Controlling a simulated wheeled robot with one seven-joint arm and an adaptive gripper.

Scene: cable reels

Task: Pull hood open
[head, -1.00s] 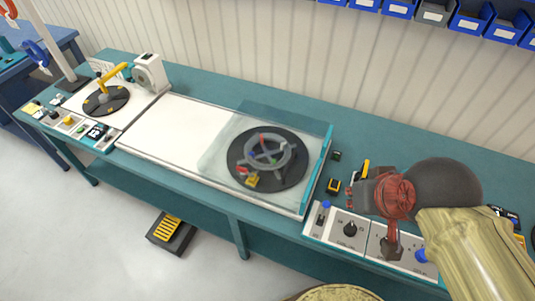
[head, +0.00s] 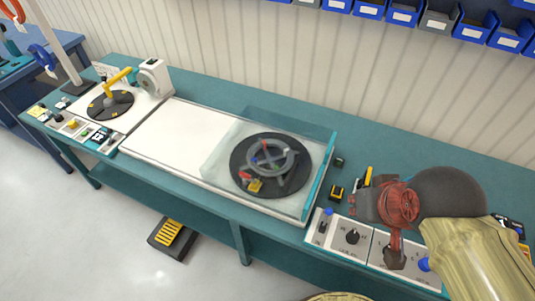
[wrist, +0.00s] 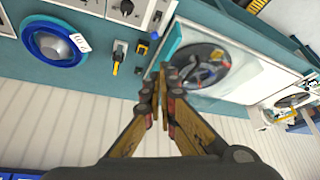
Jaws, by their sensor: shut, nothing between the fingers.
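The clear hood (head: 222,150) covers a dark turntable (head: 271,165) with a grey ring and small coloured parts on it. A teal bar (head: 319,176) runs along the hood's right end. My gripper (head: 353,204) is above the bench, right of that bar in the head view. In the wrist view my gripper (wrist: 162,76) has its fingers together and empty, with the tips overlapping the picture near the teal bar (wrist: 172,43). I cannot tell how far above the bar they are. The hood also shows in the wrist view (wrist: 238,76).
A white panel (head: 170,140) lies left of the hood. A control panel (head: 345,236) with knobs is below my gripper. Small black-and-yellow items (head: 335,193) lie beside the hood. A blue ring-shaped reel (wrist: 55,45) shows in the wrist view. Blue bins (head: 405,12) hang on the wall.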

